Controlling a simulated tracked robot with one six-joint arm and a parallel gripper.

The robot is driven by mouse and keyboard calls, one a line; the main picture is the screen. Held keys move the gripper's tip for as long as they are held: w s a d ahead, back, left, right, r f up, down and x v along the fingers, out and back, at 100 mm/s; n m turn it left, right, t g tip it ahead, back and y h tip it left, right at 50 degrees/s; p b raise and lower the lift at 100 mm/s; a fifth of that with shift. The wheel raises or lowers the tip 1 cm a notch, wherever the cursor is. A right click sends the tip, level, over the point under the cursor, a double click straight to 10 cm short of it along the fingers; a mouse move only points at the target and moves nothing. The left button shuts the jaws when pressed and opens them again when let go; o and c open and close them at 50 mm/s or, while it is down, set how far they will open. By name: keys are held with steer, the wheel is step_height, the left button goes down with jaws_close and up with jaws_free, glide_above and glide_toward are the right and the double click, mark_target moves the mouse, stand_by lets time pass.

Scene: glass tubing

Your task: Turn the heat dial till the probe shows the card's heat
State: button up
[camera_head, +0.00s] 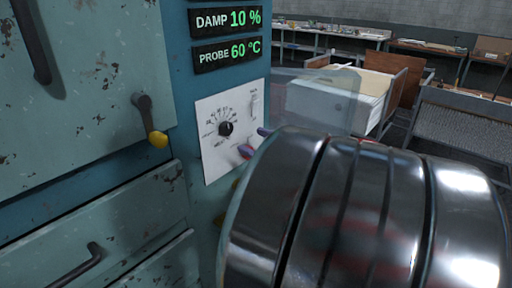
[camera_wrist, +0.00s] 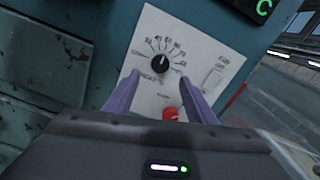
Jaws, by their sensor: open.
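The heat dial (camera_head: 226,129) is a small black knob with a ring of printed numbers on a white panel (camera_head: 212,162). The dial also shows in the wrist view (camera_wrist: 160,63). The probe display (camera_head: 226,53) reads 60 °C in green. My gripper (camera_wrist: 158,82) is open, its two purple fingers pointing at the panel just below the dial, one on each side. In the head view, the purple fingertips (camera_head: 254,142) show right of the dial, and my arm hides the rest of the gripper. I cannot make out any card.
A second display (camera_head: 227,19) reads DAMP 10 %. A red button (camera_wrist: 170,114) sits low on the panel, and a fan switch (camera_wrist: 214,78) is at its right. A yellow-tipped lever (camera_head: 150,120) juts from the cabinet at left. Benches stand behind.

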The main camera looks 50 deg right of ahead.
steer(key=shift+s, duration=2.35)
steer(key=w+a+f+n+g+y, duration=0.25)
steer(key=a+f+n+g, duration=0.45)
steer(key=a, duration=0.4)
steer(key=w+a+f+n+g+y, duration=0.1)
steer(key=a+f+n+g+y, duration=0.4)
steer(key=a+n, duration=0.55)
steer(key=s+a+n+h, duration=0.5)
steer(key=a+n+h, duration=0.3)
steer(key=n, duration=0.7)
steer(key=shift+s+a+r, duration=0.25)
steer(key=shift+a, duration=0.95)
steer(key=shift+a, duration=0.1)
stand_by(0.7)
